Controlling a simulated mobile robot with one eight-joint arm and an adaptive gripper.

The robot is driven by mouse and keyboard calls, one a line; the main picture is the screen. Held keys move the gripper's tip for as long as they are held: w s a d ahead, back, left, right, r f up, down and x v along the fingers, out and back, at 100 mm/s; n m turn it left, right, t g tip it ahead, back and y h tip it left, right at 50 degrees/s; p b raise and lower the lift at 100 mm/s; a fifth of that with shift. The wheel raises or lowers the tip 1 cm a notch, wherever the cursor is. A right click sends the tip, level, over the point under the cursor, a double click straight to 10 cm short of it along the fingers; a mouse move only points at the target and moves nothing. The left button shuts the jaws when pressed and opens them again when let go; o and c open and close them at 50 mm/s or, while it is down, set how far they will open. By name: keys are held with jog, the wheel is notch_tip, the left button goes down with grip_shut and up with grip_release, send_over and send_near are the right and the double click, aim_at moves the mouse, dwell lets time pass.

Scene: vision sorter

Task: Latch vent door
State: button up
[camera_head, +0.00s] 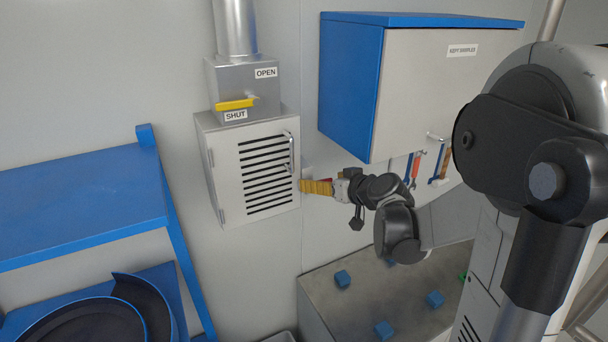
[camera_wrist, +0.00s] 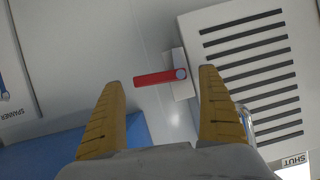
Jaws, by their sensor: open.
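The grey slatted vent door (camera_head: 265,168) looks closed on the metal vent box, with its bar handle (camera_head: 291,154) along its right edge. In the wrist view the door (camera_wrist: 250,58) fills the right side. A red latch lever (camera_wrist: 155,78) turns on a grey round pivot on a small pale block beside the door edge, and points away from the door. My gripper (camera_head: 304,187) has yellow fingers and is just right of the door. In the wrist view my gripper (camera_wrist: 162,78) is open, with the lever seen between its fingertips; contact cannot be told.
Above the door is a yellow handle (camera_head: 235,104) between OPEN and SHUT labels. A blue and grey cabinet (camera_head: 420,80) hangs at upper right, with tools below it. A table (camera_head: 390,290) with several blue cubes is below my gripper. A blue shelf (camera_head: 80,205) is at left.

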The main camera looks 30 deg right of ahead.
jog(key=shift+w+f, duration=0.3)
jog(key=shift+w, duration=0.3)
jog(key=c, duration=1.2)
